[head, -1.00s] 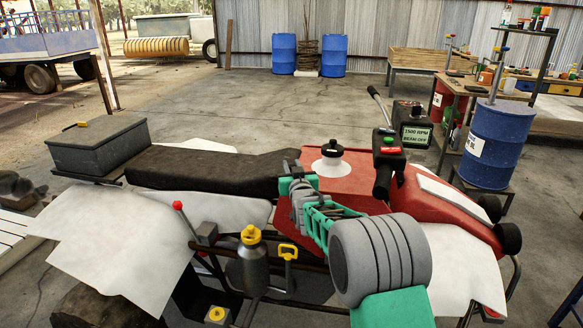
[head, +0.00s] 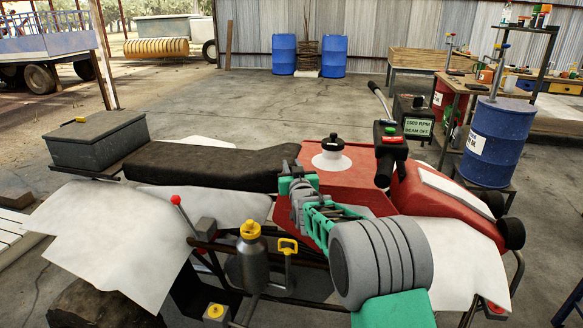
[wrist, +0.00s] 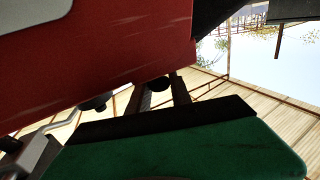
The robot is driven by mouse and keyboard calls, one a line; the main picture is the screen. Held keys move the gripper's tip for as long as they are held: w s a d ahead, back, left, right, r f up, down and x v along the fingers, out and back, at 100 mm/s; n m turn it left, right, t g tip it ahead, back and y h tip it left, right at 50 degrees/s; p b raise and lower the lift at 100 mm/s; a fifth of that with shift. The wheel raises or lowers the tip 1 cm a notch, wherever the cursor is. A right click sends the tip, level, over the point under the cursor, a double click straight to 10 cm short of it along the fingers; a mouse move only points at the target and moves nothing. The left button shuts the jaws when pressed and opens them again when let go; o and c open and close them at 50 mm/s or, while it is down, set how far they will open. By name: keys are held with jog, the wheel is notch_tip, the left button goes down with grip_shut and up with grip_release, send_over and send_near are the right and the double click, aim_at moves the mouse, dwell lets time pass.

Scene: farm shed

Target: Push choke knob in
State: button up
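The red and black quad bike stands across the head view, with its red body (head: 345,185) on the right. I cannot pick out the choke knob with certainty. A dark rounded knob-like part (wrist: 158,84) shows below the red body in the wrist view, and another (wrist: 93,103) is to its left. My gripper (head: 296,182) is beside the near side of the red body, left of the black-capped filler. Its fingertips are not clear. A broad green part with a black edge, probably mine, fills the bottom of the wrist view.
A yellow-capped flask (head: 250,265), a yellow handle (head: 287,247) and a red-topped lever (head: 175,200) stand close left of my arm. The handlebar grip (head: 388,155) rises at the right. A display box (head: 415,126) stands behind it. A blue drum (head: 497,140) is farther right.

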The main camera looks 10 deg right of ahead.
jog(key=o, duration=0.4)
jog(key=shift+f, duration=0.2)
jog(key=s, duration=0.7)
jog(key=shift+s, duration=0.35)
